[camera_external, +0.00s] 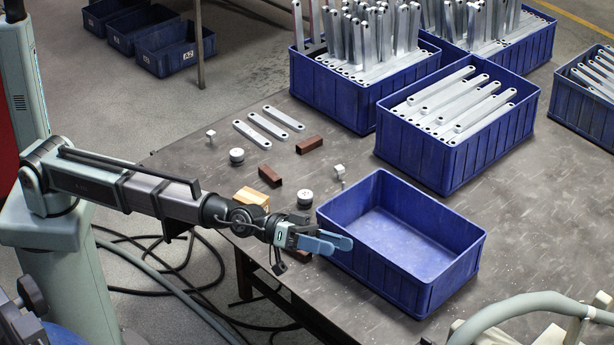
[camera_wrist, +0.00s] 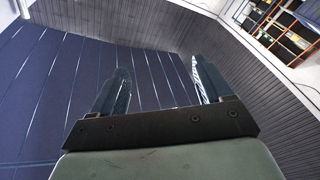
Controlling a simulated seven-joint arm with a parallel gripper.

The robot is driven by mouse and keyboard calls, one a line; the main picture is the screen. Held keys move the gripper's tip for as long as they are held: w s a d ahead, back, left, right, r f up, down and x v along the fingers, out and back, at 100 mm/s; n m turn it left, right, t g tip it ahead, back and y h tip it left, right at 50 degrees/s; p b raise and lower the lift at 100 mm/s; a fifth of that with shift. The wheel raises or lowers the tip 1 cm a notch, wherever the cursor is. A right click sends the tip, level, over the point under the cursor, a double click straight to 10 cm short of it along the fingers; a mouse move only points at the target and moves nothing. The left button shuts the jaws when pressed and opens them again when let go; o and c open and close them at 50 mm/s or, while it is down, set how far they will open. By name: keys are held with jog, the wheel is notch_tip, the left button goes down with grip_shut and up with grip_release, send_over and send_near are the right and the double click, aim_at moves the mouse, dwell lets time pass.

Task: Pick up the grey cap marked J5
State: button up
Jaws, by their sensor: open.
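One cap (camera_external: 237,156) is farther back and left; the other cap (camera_external: 305,198) is nearer, left of the empty blue bin. The marks on their tops are too small to read, so I cannot tell which is J5. My gripper (camera_external: 341,243) is open and empty, over the near left edge of the empty bin, in front of the nearer cap and apart from it. In the wrist view my gripper (camera_wrist: 160,82) shows both fingers spread with nothing between them; no cap shows there.
The empty blue bin (camera_external: 456,265) is right of my gripper. Red-brown blocks (camera_external: 270,176), a wooden block (camera_external: 252,198), small metal pieces (camera_external: 339,171) and flat brackets (camera_external: 268,126) lie around the caps. Bins of brackets (camera_external: 420,160) fill the back.

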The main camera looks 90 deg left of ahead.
notch_tip(320, 180, up, 11)
jog(key=w+a+n+t, duration=0.1)
jog(key=w+a, duration=0.1)
jog(key=w+a+f+n+g+y, duration=0.1)
jog(key=w+a+f+g+y, duration=0.25)
jog(key=a+f, duration=0.85)
jog(key=w+a+f+n+g+y, duration=0.3)
jog(key=a+f, duration=0.5)
jog(key=a, duration=0.8)
jog(key=n+g+y, duration=0.2)
jog(key=n+g, duration=0.3)
jog(key=g, duration=0.6)
send_near(305, 193)
jog(key=f, duration=0.5)
jog(key=shift+w+d+f, duration=0.15)
jog(key=shift+w+f, duration=0.05)
jog(key=shift+f, duration=0.05)
jog(key=shift+d+f, duration=0.15)
jog(key=shift+f, duration=1.15)
jog(key=shift+d+f, duration=0.1)
jog(key=shift+f, duration=1.2)
